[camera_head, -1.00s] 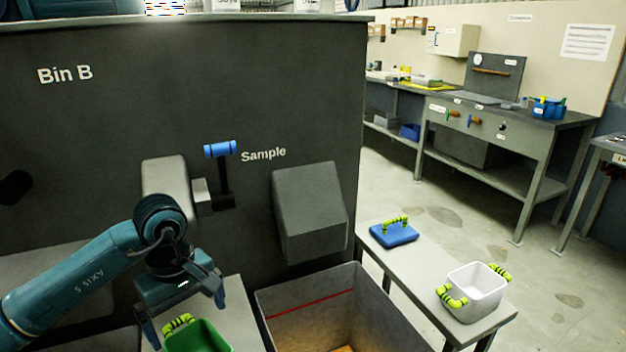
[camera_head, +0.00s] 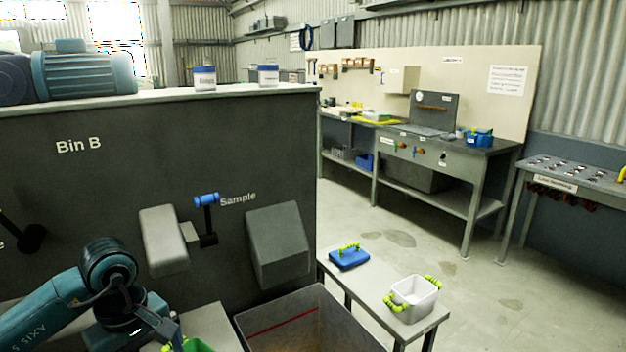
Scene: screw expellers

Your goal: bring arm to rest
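My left arm comes in from the lower left, in front of the dark machine panel marked Bin B (camera_head: 100,190). My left gripper (camera_head: 150,340) is at the bottom edge, beside a green container (camera_head: 198,346) with a yellow-green handle. Its fingertips are mostly cut off by the picture edge, so I cannot tell whether it is open or holds anything. My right arm and gripper are not in view.
A grey bin (camera_head: 290,325) with a red line stands below the sample chute (camera_head: 277,245). A side bench (camera_head: 375,298) holds a blue lid (camera_head: 349,258) and a white container (camera_head: 412,298). Open floor (camera_head: 480,305) lies to the right.

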